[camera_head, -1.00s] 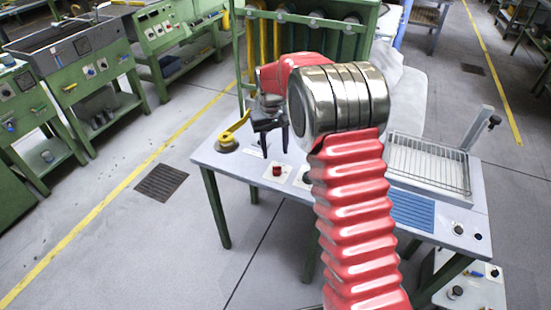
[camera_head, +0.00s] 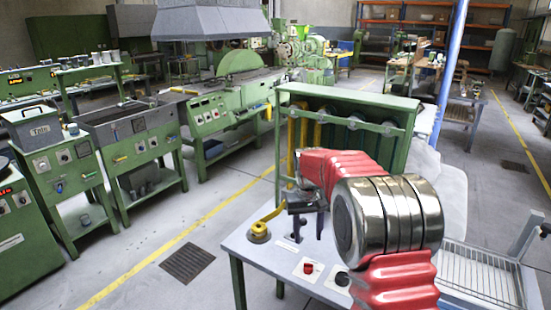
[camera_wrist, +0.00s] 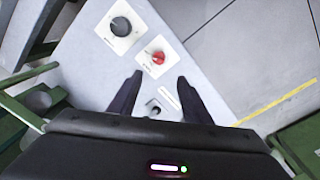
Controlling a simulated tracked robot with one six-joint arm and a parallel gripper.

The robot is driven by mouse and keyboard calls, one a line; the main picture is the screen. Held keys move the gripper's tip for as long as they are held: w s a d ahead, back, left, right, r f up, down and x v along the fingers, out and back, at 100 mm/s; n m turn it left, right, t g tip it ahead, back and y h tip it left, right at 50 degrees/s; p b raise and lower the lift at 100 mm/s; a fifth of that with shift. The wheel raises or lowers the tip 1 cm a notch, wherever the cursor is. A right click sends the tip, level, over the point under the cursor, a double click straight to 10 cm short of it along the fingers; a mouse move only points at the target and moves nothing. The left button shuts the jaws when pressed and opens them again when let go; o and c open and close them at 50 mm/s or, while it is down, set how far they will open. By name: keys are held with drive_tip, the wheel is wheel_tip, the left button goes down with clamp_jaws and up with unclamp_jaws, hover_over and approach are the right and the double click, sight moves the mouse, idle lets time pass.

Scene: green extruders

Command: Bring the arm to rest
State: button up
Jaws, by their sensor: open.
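My red arm with its metallic joint reaches over a light grey bench (camera_head: 258,262) in the head view. My gripper (camera_head: 309,227) hangs at the arm's end, pointing down above the bench's left part. In the wrist view my gripper (camera_wrist: 155,88) shows two dark fingers set apart, with nothing held between them. A red knob (camera_wrist: 152,57) on a white plate lies beyond the fingertips, with a black knob (camera_wrist: 121,27) past it. A small metal switch (camera_wrist: 153,107) shows between the fingers. Whether the fingertips touch the bench I cannot tell.
A yellow-handled valve (camera_head: 260,230) stands on the bench just left of my gripper. A green frame (camera_head: 345,100) with hoses rises behind the arm. A wire rack (camera_head: 478,275) sits at the right. Green machines line the left; the floor between is clear.

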drive_tip(key=s+r+t, duration=0.2)
drive_tip(key=s+r, duration=0.4)
drive_tip(key=s, duration=1.2)
drive_tip(key=s+d+r+t, duration=0.1)
drive_tip(key=s+r+t, duration=0.2)
drive_tip(key=s, duration=1.5)
drive_tip(key=shift+s+d+r+m+y, duration=0.2)
drive_tip(key=shift+s+r+m+y, duration=0.15)
drive_tip(key=shift+r, duration=1.6)
